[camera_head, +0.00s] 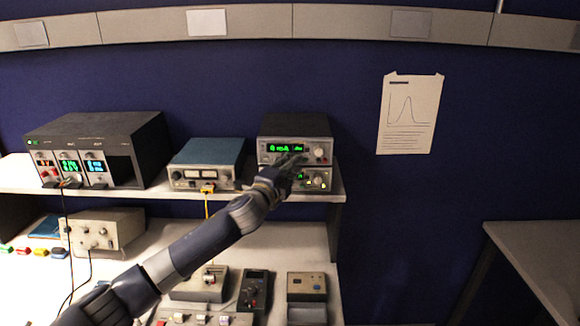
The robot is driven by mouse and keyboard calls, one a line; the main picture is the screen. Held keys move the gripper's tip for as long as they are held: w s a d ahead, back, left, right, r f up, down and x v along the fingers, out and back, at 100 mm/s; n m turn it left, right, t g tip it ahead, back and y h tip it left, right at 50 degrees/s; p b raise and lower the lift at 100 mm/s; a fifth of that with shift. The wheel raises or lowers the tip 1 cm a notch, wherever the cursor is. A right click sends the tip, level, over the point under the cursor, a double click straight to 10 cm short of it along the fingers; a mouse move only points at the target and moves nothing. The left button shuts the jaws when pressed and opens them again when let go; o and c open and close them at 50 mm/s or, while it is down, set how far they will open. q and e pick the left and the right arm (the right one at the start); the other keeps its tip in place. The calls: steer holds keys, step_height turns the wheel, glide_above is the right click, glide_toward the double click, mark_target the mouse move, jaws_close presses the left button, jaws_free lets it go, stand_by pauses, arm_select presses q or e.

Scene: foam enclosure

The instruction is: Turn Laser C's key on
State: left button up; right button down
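Two stacked grey instruments with green displays stand at the right end of the shelf, an upper unit (287,148) and a lower unit (318,181). The upper one has a round knob (319,153) at its right. No label is readable, so I cannot tell which unit is Laser C, and I cannot make out a key. My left gripper (292,158) is in front of the stack, with its fingers apart near the seam between the units. It hides part of the lower unit's front, and I cannot tell whether it touches. My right gripper is not in view.
A blue-topped meter unit (207,162) and a large dark rack (100,148) stand left on the shelf (160,192). Below are a beige box (103,231), a handheld meter (253,290) and a small box (307,287). Space right of the shelf is clear up to a grey table (545,255).

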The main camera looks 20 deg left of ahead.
arm_select(q)
steer(key=s+a, duration=0.1)
steer(key=s, duration=1.1)
steer(key=shift+a, duration=0.2)
stand_by(0.3)
